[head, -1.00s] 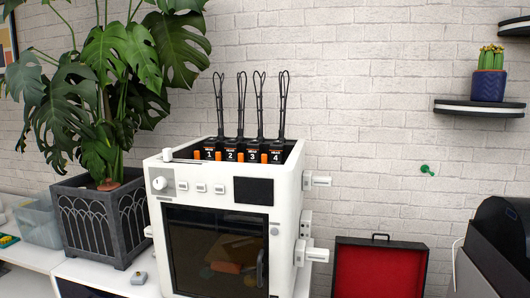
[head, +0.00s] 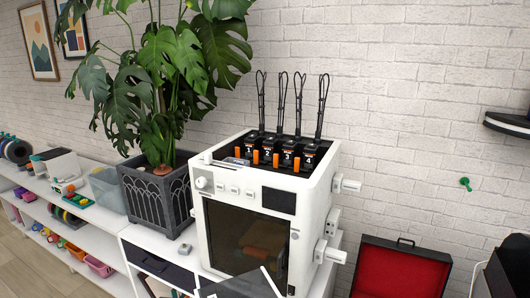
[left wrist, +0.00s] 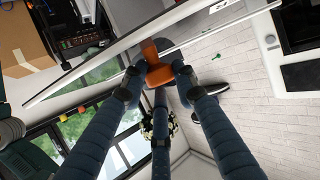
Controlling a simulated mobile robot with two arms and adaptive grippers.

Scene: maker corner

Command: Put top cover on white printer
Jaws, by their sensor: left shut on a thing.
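The white printer (head: 312,212) stands on the white counter in the head view. Its top is open, showing several numbered black units with orange tabs and tall black loops. In the left wrist view my left gripper (left wrist: 160,73) is shut on an orange handle (left wrist: 154,62). The handle appears attached to a flat, see-through panel with thin pale edges, seemingly the top cover (left wrist: 100,55). Part of a dark panel with a pale edge, likely the same cover (head: 240,287), shows at the bottom of the head view, in front of and below the printer. My right gripper is not in view.
A large plant in a dark planter (head: 160,200) stands close to the printer's left, its leaves reaching near the black loops. White spools or knobs (head: 347,186) stick out on the printer's right. An open red-lined case (head: 400,270) lies to the right.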

